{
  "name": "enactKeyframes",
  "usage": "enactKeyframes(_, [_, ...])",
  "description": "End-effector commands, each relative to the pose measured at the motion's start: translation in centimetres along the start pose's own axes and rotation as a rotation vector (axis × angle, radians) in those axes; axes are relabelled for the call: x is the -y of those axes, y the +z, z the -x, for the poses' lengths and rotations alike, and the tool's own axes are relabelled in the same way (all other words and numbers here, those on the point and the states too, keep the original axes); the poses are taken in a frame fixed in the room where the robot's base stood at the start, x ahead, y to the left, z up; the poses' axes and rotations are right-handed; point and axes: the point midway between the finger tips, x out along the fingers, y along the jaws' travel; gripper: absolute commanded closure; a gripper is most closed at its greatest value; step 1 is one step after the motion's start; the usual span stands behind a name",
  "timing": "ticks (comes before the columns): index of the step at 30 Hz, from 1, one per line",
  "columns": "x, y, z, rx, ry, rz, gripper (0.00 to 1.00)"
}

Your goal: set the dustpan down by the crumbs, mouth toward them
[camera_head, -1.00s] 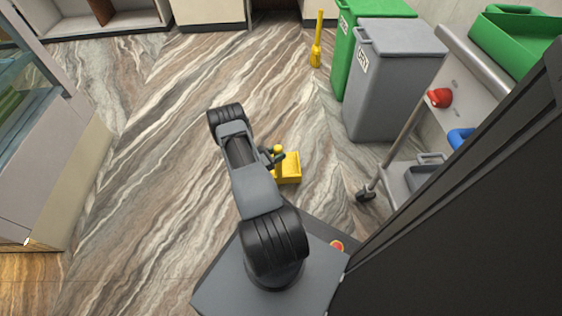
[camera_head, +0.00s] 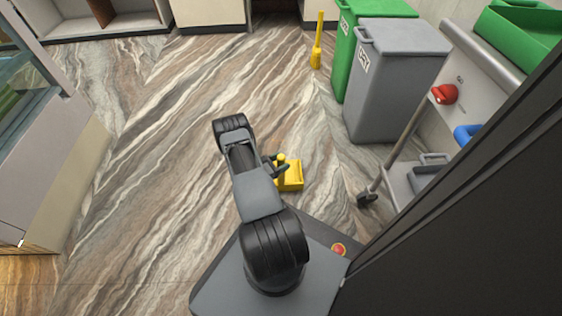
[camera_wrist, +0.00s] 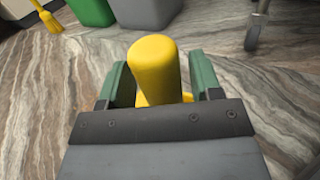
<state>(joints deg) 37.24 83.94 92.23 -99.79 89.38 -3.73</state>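The yellow dustpan (camera_head: 291,178) is in front of my base, right of my arm in the head view. My gripper (camera_head: 277,167) is at its upright handle, partly hidden by my own arm. The pan's body is mostly hidden there behind the handle and gripper. I cannot tell whether the pan touches the floor. I cannot make out any crumbs in either view.
A yellow broom (camera_head: 317,50) stands on the floor near the green bin (camera_head: 345,60) and grey bin (camera_head: 385,90). A grey trolley (camera_head: 400,183) is at right. A counter (camera_head: 45,165) is at left. The marbled floor (camera_head: 180,120) between is open.

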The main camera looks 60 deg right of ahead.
Motion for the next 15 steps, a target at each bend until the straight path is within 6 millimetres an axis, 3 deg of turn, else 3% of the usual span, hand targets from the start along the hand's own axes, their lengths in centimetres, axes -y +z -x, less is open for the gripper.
enactKeyframes(11, [0.0, 0.4, 0.0, 0.0, 0.0, 0.0, 0.35])
enactKeyframes(15, [-0.1, 0.5, 1.9, -0.001, 0.005, 0.001, 0.35])
